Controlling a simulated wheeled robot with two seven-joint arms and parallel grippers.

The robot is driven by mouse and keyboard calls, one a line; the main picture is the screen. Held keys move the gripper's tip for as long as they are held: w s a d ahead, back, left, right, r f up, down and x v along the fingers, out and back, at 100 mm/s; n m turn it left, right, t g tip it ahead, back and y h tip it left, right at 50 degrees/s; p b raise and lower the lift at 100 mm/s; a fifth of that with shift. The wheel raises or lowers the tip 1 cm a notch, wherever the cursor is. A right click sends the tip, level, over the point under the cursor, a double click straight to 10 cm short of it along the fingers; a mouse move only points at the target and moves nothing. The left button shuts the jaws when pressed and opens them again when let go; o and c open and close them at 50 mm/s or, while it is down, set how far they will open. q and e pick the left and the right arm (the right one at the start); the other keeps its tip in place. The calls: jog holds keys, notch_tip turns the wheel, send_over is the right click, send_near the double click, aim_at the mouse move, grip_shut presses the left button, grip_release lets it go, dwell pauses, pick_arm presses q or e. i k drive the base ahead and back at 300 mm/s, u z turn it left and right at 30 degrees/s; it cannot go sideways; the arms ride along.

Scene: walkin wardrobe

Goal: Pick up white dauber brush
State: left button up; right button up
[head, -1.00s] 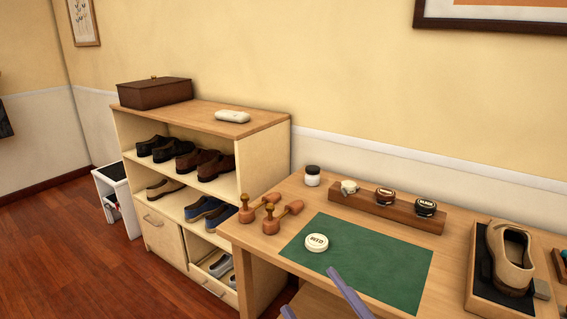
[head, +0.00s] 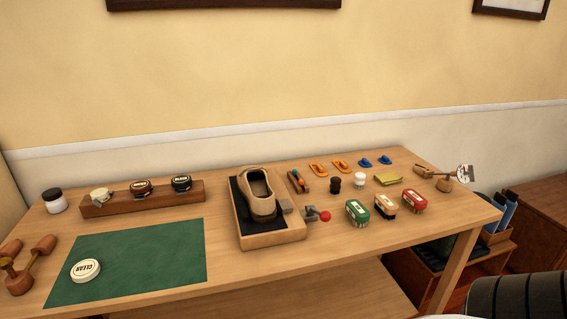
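A small white round-topped piece (head: 360,180), which looks like the white dauber brush, stands upright on the wooden table (head: 225,268) right of centre. A similar dark brown piece (head: 335,186) stands just left of it. A folded yellow-green cloth (head: 388,180) lies close on its right. Nothing touches the white piece. Neither of my grippers shows in the head view now.
Green, cream and red-topped brushes (head: 385,205) lie in front of the white piece. A shoe on a stand (head: 262,194) and a red-knobbed clamp (head: 318,215) are to the left. Orange and blue items (head: 340,166) lie behind. A black ribbed object (head: 518,297) fills the bottom right corner.

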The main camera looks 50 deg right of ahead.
aim_at(359, 181)
jog(key=z, duration=2.05)
